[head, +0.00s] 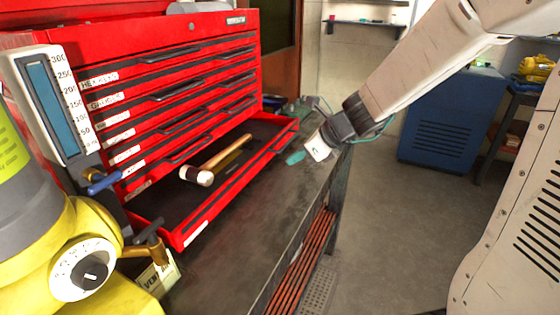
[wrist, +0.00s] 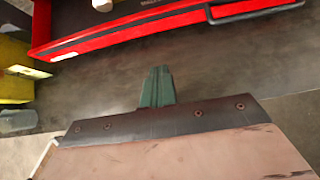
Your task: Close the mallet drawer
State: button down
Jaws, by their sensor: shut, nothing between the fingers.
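The mallet drawer (head: 186,236) is the bottom drawer of the red tool chest (head: 215,40) and stands pulled out over the bench. A mallet with a pale head (head: 203,177) and wooden handle lies inside it. The drawer front (wrist: 165,24) crosses the top of the wrist view, with a dark handle at the right. My gripper (head: 296,157) is shut and empty, its green fingers out in front of the drawer's right end, apart from it. In the wrist view the fingers (wrist: 157,86) point toward the drawer front with bench surface between.
The grey bench top (head: 240,220) is clear in front of the drawer. A yellow machine (head: 60,230) with a dial stands at the left, with a small valve beside the drawer's left end. A blue cabinet (head: 450,120) stands on the floor at the back right.

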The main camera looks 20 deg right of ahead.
aim_at(252, 173)
jog(key=x, duration=0.9)
jog(key=shift+s+a, duration=0.1)
jog(key=shift+s, duration=0.05)
jog(key=shift+w+a, duration=1.4)
jog(key=shift+w, duration=0.05)
